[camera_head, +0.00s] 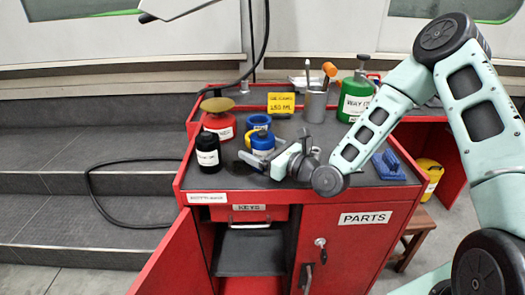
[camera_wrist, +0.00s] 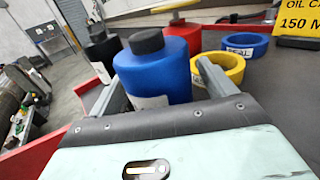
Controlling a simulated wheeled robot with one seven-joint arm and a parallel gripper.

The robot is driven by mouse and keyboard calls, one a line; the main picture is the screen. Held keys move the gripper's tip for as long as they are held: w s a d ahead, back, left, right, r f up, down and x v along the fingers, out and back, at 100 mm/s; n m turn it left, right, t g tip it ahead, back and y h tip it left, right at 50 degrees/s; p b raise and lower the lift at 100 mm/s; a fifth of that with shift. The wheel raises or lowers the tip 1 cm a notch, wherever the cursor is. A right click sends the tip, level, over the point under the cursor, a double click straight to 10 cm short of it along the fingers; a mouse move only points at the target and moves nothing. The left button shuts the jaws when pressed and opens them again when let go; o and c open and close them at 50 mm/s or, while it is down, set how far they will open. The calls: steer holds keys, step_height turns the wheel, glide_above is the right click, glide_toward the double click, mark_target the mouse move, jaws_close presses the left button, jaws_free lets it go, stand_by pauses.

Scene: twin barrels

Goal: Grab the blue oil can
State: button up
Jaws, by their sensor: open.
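The blue oil can (camera_head: 262,141), with a black cap and a white label, stands upright on the red cabinet's dark top. In the wrist view the blue can (camera_wrist: 157,70) stands between the two fingers of my gripper (camera_wrist: 158,75). The fingers are apart, one on each side of it, and the right finger shows a gap to the can. In the head view my gripper (camera_head: 258,157) reaches in low from the right at the can, hiding its lower part. The can's base is hidden behind the gripper in the wrist view.
A black can (camera_head: 208,150) and a red can (camera_head: 219,121) stand left of the blue one. A blue ring (camera_head: 259,122) and, in the wrist view, a yellow ring (camera_wrist: 222,70) are close behind. A green can (camera_head: 355,97), metal cup (camera_head: 315,104) and yellow sign (camera_head: 281,103) stand farther back.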

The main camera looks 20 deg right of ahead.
steer(key=shift+w+a, duration=0.3)
steer(key=shift+w, duration=0.2)
steer(key=c, duration=1.3)
